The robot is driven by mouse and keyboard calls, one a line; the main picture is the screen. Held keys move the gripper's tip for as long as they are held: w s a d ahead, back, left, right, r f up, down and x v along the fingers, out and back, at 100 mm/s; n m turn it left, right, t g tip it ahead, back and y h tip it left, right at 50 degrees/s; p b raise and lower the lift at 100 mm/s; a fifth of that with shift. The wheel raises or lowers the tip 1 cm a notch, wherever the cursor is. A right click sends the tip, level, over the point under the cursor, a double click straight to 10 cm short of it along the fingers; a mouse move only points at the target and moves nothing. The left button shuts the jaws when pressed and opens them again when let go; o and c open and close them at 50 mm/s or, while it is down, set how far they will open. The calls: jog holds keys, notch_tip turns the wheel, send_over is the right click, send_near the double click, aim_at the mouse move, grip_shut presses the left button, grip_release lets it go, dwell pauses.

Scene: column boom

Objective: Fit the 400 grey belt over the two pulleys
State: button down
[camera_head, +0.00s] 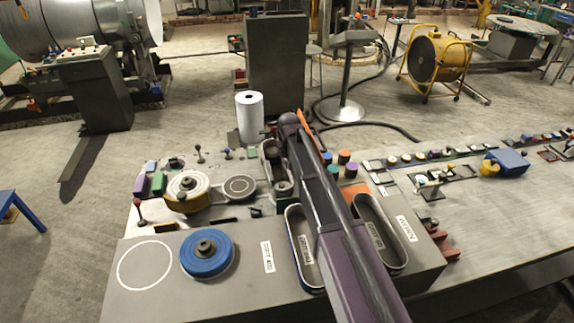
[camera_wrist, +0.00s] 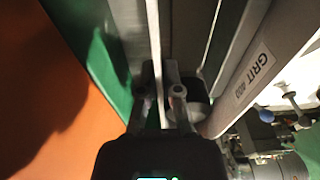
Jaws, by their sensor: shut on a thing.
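My gripper (camera_wrist: 165,88) is shut on a thin pale edge of the grey belt (camera_wrist: 154,40) in the wrist view. A grey band marked GRIT 400 slants along the right of that view. In the head view a grey loop (camera_head: 264,165) stands on edge beside my arm, at the back of the bench. A dark round pulley (camera_head: 283,188) shows at the loop's near end. The other pulley is not clear, and my arm hides much of this area. I cannot tell whether the loop is seated around either pulley. My gripper is mostly hidden in the head view.
Two belt loops (camera_head: 290,225) (camera_head: 408,251) stand on the bench front, either side of my arm. A blue roll (camera_head: 207,262), a yellow-rimmed roll (camera_head: 183,203) and several levers (camera_head: 199,150) are left. A white roll (camera_head: 249,112) stands behind. An outlined circle is bare.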

jog(key=shift+f+b, duration=1.2)
jog(key=shift+f, duration=0.2)
jog(key=shift+f, duration=0.15)
dwell(0.4)
jog(key=shift+c, duration=1.6)
grip_release()
jog(key=shift+r+p, duration=3.65)
jog(key=shift+r, duration=0.15)
jog(key=shift+s+f, duration=0.1)
jog(key=shift+s, duration=0.05)
